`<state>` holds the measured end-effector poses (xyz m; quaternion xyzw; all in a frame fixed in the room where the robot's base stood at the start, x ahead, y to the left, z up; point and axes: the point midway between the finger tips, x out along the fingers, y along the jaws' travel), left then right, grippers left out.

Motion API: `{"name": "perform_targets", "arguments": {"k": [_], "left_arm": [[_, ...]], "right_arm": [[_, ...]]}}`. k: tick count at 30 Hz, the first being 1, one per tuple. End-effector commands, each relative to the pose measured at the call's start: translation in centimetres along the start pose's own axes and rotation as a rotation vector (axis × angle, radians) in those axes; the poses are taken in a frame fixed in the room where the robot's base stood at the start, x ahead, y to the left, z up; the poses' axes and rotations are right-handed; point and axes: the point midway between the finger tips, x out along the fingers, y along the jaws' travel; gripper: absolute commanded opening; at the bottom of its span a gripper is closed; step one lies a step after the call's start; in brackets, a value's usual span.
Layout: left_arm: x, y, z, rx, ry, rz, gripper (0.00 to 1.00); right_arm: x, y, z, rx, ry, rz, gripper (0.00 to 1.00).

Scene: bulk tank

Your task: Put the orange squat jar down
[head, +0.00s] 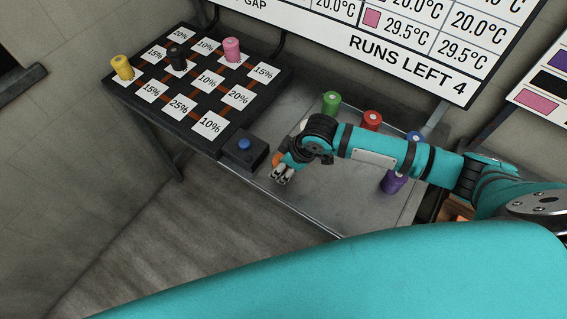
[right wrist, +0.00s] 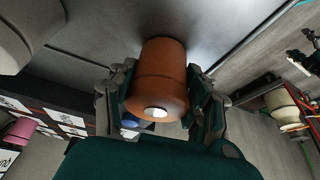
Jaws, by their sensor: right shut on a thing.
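The orange squat jar (right wrist: 160,72) is between the two fingers of my right gripper (right wrist: 160,95) in the right wrist view, with a pale round spot on its near end. My right gripper is shut on it. In the head view my right gripper (head: 282,174) is over the front left part of the grey metal table (head: 335,205), and only a bit of the orange jar (head: 277,158) shows beside the fingers. The jar's far end is close to the grey surface; I cannot tell whether it touches. My left gripper is not in view.
Green (head: 331,102), red (head: 371,120), blue (head: 414,138) and purple (head: 393,182) jars stand on the grey table. A box with a blue button (head: 244,144) is left of the gripper. A percentage board (head: 208,82) holds yellow, black and pink jars. The table's front middle looks clear.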

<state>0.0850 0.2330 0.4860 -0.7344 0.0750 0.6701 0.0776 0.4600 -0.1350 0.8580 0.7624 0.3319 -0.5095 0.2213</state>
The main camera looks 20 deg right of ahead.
Motion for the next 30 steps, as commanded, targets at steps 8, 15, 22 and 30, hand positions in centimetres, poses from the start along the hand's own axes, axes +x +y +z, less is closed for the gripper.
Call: {"name": "perform_targets", "arguments": {"k": [8, 15, 22, 30], "left_arm": [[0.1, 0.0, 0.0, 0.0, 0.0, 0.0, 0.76], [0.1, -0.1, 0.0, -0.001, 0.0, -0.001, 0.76], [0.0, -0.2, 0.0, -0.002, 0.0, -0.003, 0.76], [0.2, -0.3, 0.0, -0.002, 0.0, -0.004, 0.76]], "right_arm": [[0.1, 0.0, 0.0, 0.0, 0.001, 0.001, 0.13], [0.2, 0.0, 0.1, 0.0, 0.0, 0.001, 0.73], [0.1, 0.0, 0.1, 0.0, 0.0, 0.001, 0.73], [-2.9, 0.1, 0.0, -0.002, 0.002, 0.003, 0.73]]}}
